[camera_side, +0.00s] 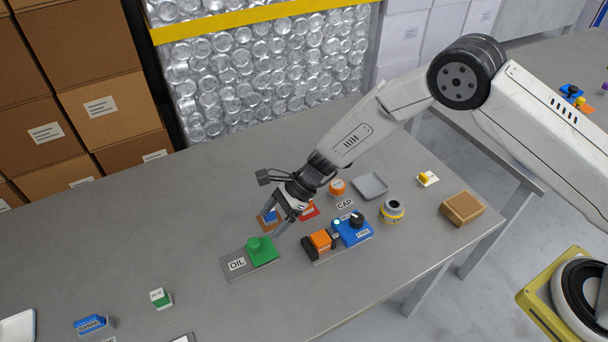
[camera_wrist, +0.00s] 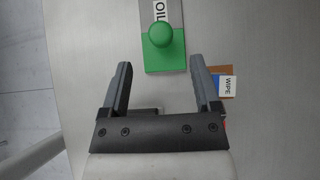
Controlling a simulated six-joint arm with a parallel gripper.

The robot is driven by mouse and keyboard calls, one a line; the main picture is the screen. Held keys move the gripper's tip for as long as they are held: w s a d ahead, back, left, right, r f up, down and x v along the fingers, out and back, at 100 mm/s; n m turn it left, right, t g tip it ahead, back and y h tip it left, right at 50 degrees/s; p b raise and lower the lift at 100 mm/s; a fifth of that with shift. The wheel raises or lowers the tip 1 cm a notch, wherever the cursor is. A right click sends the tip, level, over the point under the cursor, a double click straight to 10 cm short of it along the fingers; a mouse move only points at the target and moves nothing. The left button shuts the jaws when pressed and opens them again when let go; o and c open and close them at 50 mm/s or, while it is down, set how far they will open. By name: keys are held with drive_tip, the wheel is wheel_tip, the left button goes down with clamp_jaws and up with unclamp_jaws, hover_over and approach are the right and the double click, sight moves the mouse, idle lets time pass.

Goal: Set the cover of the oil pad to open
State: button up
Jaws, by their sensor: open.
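The oil pad is a grey plate (camera_side: 233,268) with a white OIL label and a green cover (camera_side: 262,251) with a round knob, at the plate's right end. In the wrist view the green cover (camera_wrist: 165,50) is at the top centre, just beyond my fingertips, with part of the grey plate (camera_wrist: 174,20) and label above it. No pad surface shows beneath the cover. My gripper (camera_side: 276,222) is open and empty, above and behind the cover. Its two fingers (camera_wrist: 160,63) point toward the cover, one to each side, apparently not touching it.
A WIPE-labelled blue and brown item (camera_wrist: 226,82) lies right of my fingers. A blue and orange press device (camera_side: 340,235), a yellow-banded container (camera_side: 392,211), a grey tray (camera_side: 371,186) and a brown box (camera_side: 462,208) stand to the right.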

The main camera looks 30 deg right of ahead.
sight(254, 242)
drive_tip(key=shift+a+f, duration=0.1)
drive_tip(key=shift+a, duration=0.05)
drive_tip(key=shift+x, duration=3.8)
clamp_jaws()
